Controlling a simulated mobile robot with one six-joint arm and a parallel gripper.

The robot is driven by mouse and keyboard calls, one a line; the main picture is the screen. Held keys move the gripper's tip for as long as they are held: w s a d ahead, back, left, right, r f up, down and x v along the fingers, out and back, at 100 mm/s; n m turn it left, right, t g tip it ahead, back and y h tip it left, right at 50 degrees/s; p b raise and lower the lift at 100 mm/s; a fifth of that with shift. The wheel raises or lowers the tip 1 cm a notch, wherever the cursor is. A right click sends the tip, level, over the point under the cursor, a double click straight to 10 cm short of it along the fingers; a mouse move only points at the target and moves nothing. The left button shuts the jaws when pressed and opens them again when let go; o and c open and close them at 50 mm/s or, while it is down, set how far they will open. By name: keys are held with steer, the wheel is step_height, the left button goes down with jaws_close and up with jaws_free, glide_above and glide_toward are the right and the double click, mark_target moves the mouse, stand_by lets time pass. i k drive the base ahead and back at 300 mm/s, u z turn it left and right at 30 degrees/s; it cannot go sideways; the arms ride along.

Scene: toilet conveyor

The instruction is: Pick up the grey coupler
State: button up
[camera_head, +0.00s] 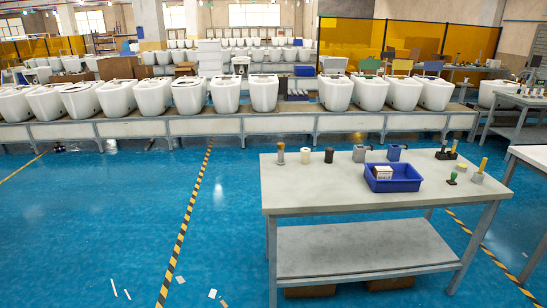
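I cannot tell for sure which thing is the grey coupler; everything on the worktable (310,199) is small in this view. A grey block-like piece with a dark part at its top right (359,154) stands near the table's back edge. A similar blue piece (394,153) stands to its right. A small grey piece (461,167) is at the right, near a green-based piece (451,178) and a grey block with a yellow handle (478,174). My gripper is not in view.
A blue bin (406,185) holds a white box (383,173). A brown-and-grey piece (280,154), a cream cylinder (305,156) and a black cylinder (329,155) stand at the back left. The table's front left is clear. A conveyor (270,124) with toilets runs behind; blue floor is open at left.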

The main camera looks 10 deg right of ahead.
mark_target(280, 162)
steer(key=u, duration=0.45)
steer(key=i, duration=0.55)
steer(key=u, duration=0.75)
steer(key=i, duration=0.8)
steer(key=u, duration=0.3)
steer(key=i, duration=1.8)
steer(key=z, duration=1.25)
steer(key=i, duration=0.8)
steer(key=z, duration=0.45)
